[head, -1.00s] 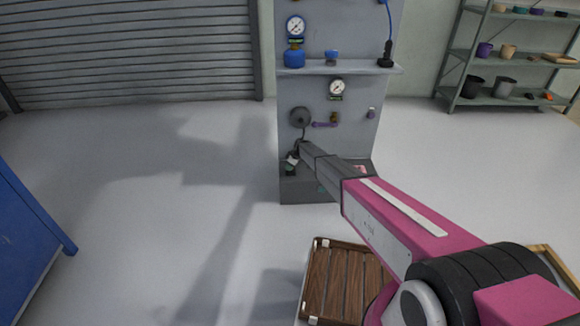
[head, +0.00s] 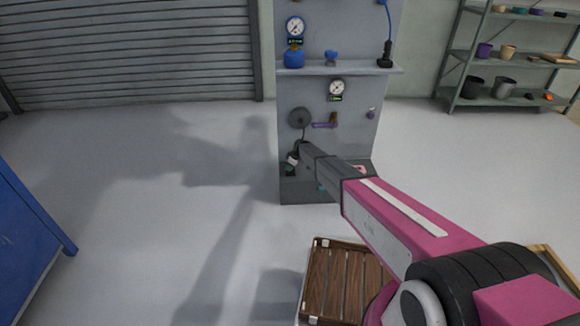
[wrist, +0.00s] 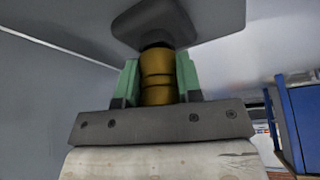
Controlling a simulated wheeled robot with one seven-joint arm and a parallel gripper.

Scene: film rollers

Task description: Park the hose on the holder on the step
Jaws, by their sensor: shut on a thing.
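My gripper (wrist: 158,72) is shut on a brass, ribbed cylinder, which looks like the hose's end fitting (wrist: 157,82), between its two green fingers in the wrist view. A dark grey block (wrist: 155,22) sits right above the brass piece; I cannot tell whether it is part of the hose or the holder. In the head view a thin dark hose (head: 304,131) runs down from a round dark disc (head: 299,117) on the panel towards the end of my arm. The low grey step (head: 305,194) is at the panel's foot. My arm covers part of it, and the holder is not clear.
A slatted wooden crate (head: 335,280) stands in front. A blue cabinet (head: 28,225) is at left. Floor left of the panel is clear.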

